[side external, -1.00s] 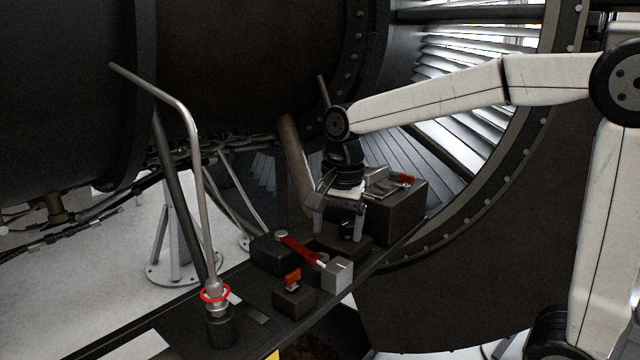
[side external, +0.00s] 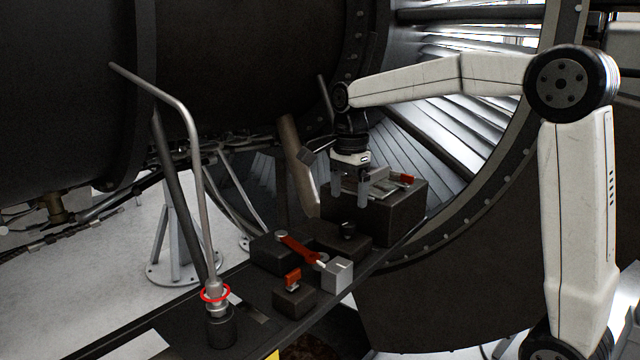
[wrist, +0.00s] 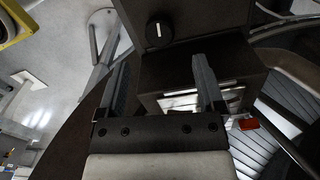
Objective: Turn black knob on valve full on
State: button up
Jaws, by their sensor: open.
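The black knob (side external: 347,229) sits on top of a low dark block (side external: 341,241) on the bench. In the wrist view the knob (wrist: 159,31) is round, with a white mark running nearly up and down the picture. My gripper (side external: 349,192) is open and empty, above the knob in the side view and apart from it. In the wrist view its two fingers (wrist: 161,65) are spread, and the knob shows beyond their tips, between their lines.
A taller dark box (side external: 400,212) with metal parts and a red piece (side external: 406,178) stands right behind my gripper. A red lever (side external: 298,248), a red switch (side external: 292,279) and a grey block (side external: 337,275) are in front. A bent pipe (side external: 196,190) rises at left.

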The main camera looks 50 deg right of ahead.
aim_at(348, 223)
jog(key=shift+f, duration=3.1)
grip_shut()
